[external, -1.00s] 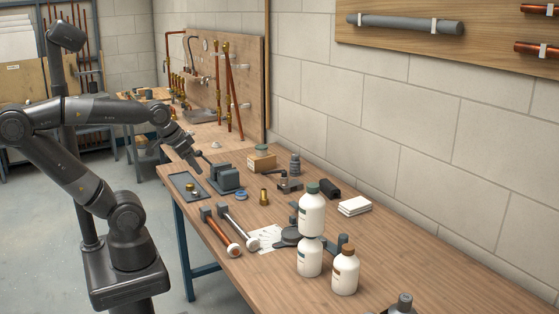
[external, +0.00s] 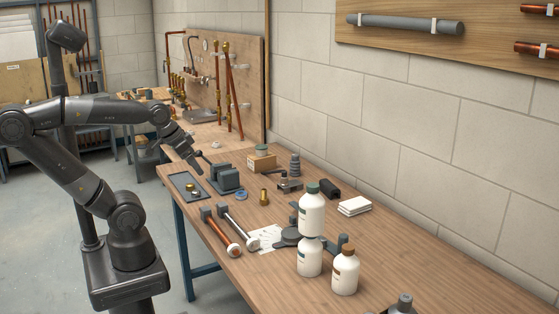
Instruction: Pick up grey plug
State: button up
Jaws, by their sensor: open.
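My gripper (external: 195,167) is open and hangs above the workbench, over the small dark tray and just left of the dark grey vise-like block. It is small in this view, and I see nothing held in it. A stepped grey piece (external: 295,166), possibly the grey plug, stands upright toward the back of the bench, to the right of my gripper and well apart from it. I cannot tell for certain which piece is the plug. A small cardboard box (external: 262,163) with a grey-green round piece (external: 262,150) on top stands left of the stepped piece.
The tray (external: 180,178) holds small fittings. The block (external: 229,183) stands beside it. White bottles (external: 345,272), one stacked on another, stand at right.

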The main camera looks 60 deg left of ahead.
jog(key=w+a+r+n, duration=0.1)
jog(key=w+a+r, duration=0.1)
jog(key=w, duration=0.5)
jog(key=w+a+r, duration=0.1)
jog(key=w+r, duration=0.2)
jog(key=w, duration=0.3)
jog(key=n+y, duration=0.2)
jog(key=n, duration=0.2)
send_over(294, 160)
jog(key=s, duration=0.3)
notch_tip(294, 160, down, 17)
jog(key=x, duration=1)
jog(key=shift+s+d+f, duration=0.15)
jog(key=shift+f, duration=0.05)
jog(key=c, duration=1.4)
